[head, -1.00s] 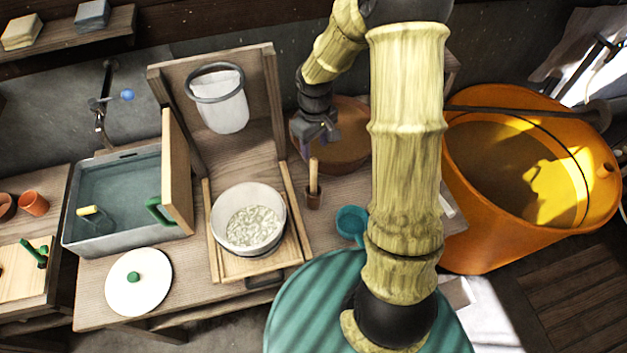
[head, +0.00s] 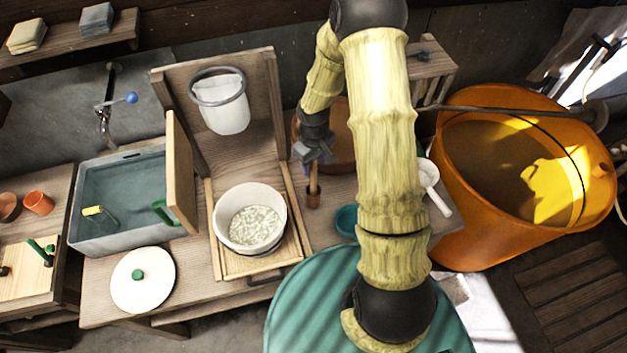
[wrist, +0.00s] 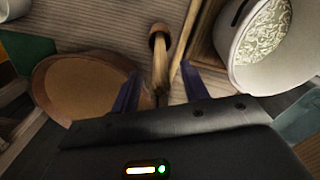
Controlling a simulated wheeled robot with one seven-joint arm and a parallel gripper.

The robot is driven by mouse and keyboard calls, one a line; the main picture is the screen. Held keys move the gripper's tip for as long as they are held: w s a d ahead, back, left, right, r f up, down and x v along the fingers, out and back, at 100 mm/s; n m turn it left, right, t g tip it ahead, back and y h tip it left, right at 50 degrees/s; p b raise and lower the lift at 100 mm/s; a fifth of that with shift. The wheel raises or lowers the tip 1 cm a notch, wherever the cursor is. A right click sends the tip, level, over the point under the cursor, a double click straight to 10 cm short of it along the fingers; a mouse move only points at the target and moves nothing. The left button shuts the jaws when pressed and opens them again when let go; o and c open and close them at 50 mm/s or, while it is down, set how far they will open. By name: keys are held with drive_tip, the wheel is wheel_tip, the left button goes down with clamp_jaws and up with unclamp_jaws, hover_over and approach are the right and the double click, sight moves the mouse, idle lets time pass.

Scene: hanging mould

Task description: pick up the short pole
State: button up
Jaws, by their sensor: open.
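The short pole (head: 313,178) is a slim wooden stick standing upright in a small brown cup (head: 313,201) on the bench. It also shows in the wrist view (wrist: 160,68), with its lower end in the cup (wrist: 158,36). My gripper (head: 314,154) is just above the pole's top in the head view. In the wrist view my gripper (wrist: 161,92) is open, with one purple finger on each side of the pole's near end. The gripper's dark body hides the nearest end, and I cannot tell whether either finger touches it.
A white pot (head: 265,191) on a wooden tray stands left of the pole. A round brown tub (head: 340,135) is behind it. A teal cup (head: 347,222) and white ladle (head: 432,180) are to the right.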

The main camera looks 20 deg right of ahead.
drive_tip(key=shift+f, duration=1.2)
clamp_jaws()
wheel_tip(320, 180, up, 10)
drive_tip(key=shift+r+b, duration=0.1)
drive_tip(key=shift+b, duration=1.05)
